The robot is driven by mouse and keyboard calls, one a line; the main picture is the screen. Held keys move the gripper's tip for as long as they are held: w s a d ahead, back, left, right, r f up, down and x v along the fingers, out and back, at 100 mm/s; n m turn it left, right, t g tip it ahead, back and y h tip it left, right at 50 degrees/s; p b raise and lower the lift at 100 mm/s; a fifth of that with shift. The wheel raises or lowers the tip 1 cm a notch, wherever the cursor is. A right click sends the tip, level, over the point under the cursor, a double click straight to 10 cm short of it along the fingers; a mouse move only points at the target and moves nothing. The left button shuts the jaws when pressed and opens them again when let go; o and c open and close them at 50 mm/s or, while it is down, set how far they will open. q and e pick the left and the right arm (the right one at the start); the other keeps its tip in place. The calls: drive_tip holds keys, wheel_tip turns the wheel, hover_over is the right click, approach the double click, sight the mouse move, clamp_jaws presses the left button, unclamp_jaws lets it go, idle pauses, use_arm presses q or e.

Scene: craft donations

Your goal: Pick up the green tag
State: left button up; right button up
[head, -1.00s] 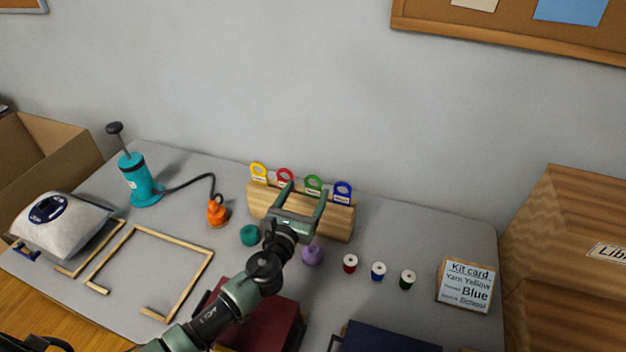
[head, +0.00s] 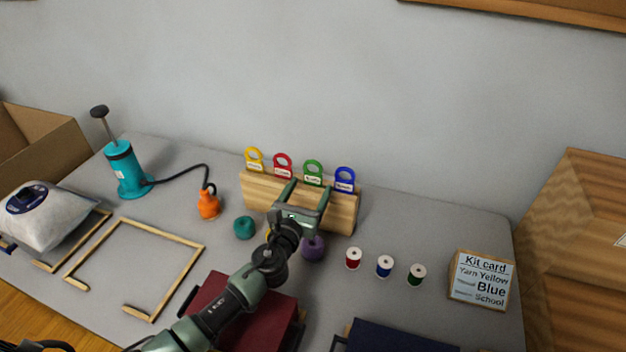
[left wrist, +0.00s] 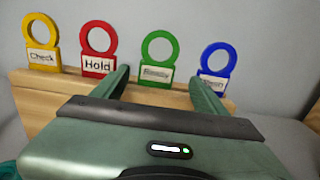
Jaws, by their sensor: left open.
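The green tag (head: 313,172) stands upright in a wooden holder (head: 258,192), between the red tag (head: 283,165) and the blue tag (head: 345,179). It has a ring top and a white label. In the left wrist view the green tag (left wrist: 157,62) shows between and beyond the fingers. My left gripper (head: 306,190) is open and empty in front of the holder, its fingers pointing toward the green tag without visibly holding it. The yellow tag (head: 254,159) stands at the left end. My right gripper is not in view.
Yarn balls, one teal (head: 244,227) and one purple (head: 313,248), lie in front of the holder. Several thread spools stand right of them, near a kit card (head: 481,279).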

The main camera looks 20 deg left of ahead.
sight(312, 178)
use_arm(q)
drive_tip(key=w+b, duration=0.1)
drive_tip(key=w, duration=0.3)
drive_tip(key=shift+w+a+r, duration=0.1)
drive_tip(key=shift+w+a, duration=0.05)
drive_tip(key=shift+w, duration=0.25)
drive_tip(key=c, duration=1.4)
drive_tip(key=shift+r, duration=0.1)
